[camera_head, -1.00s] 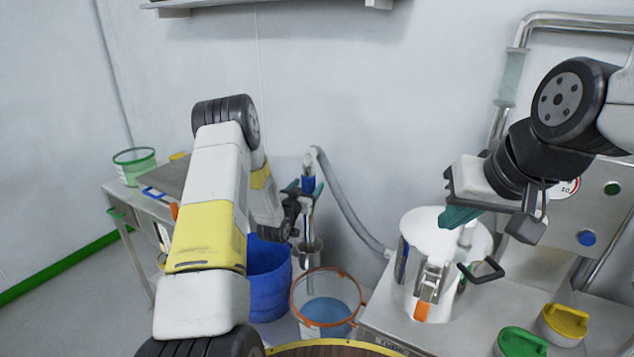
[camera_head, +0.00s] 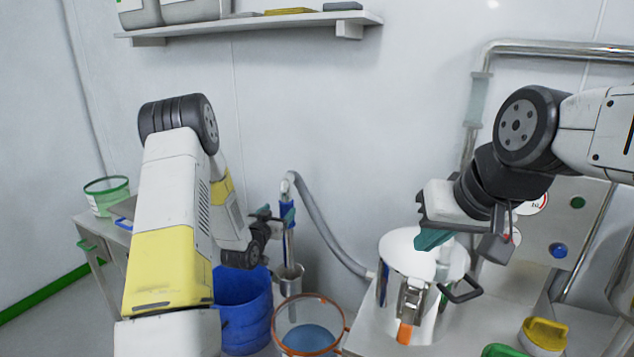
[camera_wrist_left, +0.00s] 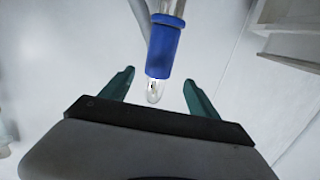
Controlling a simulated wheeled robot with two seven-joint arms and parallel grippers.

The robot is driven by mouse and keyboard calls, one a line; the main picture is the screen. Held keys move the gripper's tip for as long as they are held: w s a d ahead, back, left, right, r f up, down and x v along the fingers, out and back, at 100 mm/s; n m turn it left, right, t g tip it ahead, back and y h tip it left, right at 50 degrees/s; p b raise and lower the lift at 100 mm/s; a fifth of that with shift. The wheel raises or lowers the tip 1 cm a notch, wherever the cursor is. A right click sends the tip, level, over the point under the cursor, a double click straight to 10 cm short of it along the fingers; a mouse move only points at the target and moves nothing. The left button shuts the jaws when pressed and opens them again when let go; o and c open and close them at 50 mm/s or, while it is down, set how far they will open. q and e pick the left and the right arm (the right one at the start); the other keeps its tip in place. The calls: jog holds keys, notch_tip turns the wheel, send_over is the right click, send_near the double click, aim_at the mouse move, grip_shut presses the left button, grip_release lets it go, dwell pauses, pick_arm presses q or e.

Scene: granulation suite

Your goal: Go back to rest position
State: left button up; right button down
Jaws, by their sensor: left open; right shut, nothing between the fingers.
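My left gripper (camera_head: 276,214) is open beside an upright wand with a blue collar (camera_head: 288,212) in the head view. In the left wrist view, the blue collar (camera_wrist_left: 162,50) and its clear tip (camera_wrist_left: 155,92) show between the two open green fingers (camera_wrist_left: 160,88), with gaps on both sides. The depth between fingers and wand is hard to judge.
A blue bucket (camera_head: 243,312) and an orange-rimmed clear tub (camera_head: 309,337) stand below my left arm. A grey hose (camera_head: 327,233) runs from the wand towards the white vessel. A wall shelf (camera_head: 260,24) is above. A steel pipe frame (camera_head: 560,50) stands behind my right arm.

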pick_arm(q)
jog(key=s+r+n+g+y, duration=0.1)
jog(key=s+r+g, duration=0.1)
jog(key=s+r, duration=0.45)
jog(key=s+r+g+y, duration=0.1)
jog(key=s+r+g, duration=0.25)
jog(key=r, duration=0.65)
jog(key=s+d+r+g, duration=0.1)
jog(key=s+d+g, duration=0.1)
jog(key=s, duration=1.3)
jog(key=s+d+r+g+h, duration=0.1)
jog(key=s+r+g, duration=0.1)
jog(key=s, duration=1.3)
jog(key=shift+s+d+r+n+g, duration=0.25)
jog(key=shift+d+n+g, duration=0.15)
jog(key=shift+g, duration=0.05)
